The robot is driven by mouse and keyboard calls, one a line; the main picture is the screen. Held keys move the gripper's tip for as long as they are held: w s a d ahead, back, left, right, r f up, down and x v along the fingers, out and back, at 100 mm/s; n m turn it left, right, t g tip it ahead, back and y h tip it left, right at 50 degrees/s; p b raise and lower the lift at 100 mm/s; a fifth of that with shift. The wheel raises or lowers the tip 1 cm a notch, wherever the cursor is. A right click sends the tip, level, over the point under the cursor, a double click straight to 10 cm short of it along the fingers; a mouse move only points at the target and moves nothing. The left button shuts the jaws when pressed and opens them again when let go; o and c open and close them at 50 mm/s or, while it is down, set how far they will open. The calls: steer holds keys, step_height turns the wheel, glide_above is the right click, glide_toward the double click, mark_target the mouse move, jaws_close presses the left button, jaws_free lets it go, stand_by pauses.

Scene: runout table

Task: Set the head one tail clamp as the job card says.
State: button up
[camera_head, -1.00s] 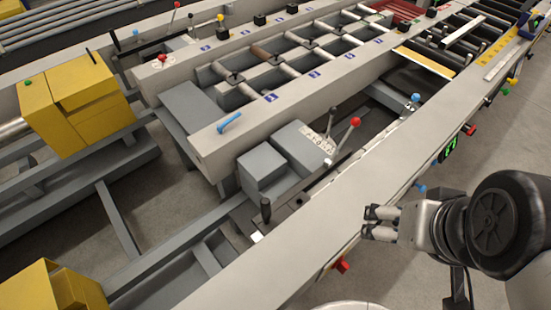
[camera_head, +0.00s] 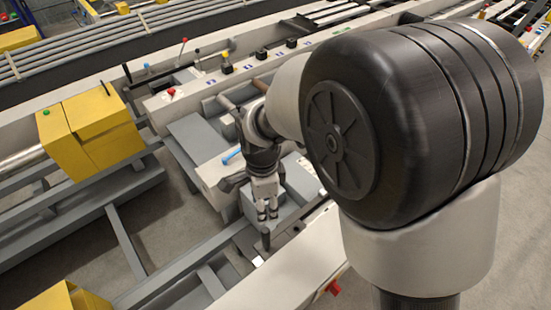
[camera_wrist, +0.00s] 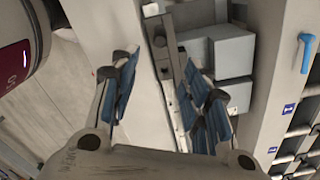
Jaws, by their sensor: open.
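A black upright handle (camera_head: 265,240) stands on a narrow slide beside grey blocks on the near side of the runout frame. In the wrist view its dark knob (camera_wrist: 158,40) shows ahead, between the lines of my fingers. My gripper (camera_head: 267,214) points down just above this handle in the head view. In the wrist view my gripper (camera_wrist: 170,92) has its fingers spread with nothing between them. I cannot tell whether a finger touches the handle. A blue handle (camera_head: 231,156) sits on the end of the pale beam. I cannot make out a job card.
Grey blocks (camera_wrist: 225,50) stand close beside the slide. A long pale rail (camera_head: 285,265) runs along the near side. A yellow housing (camera_head: 85,125) is at the left. My arm hides much of the right side, including the red-knobbed lever seen earlier.

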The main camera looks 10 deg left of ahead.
mark_target(266, 235)
step_height(266, 235, down, 18)
steer(key=b, duration=0.5)
steer(key=shift+r, duration=0.2)
steer(key=shift+c, duration=0.2)
jaws_close()
stand_by(0.3)
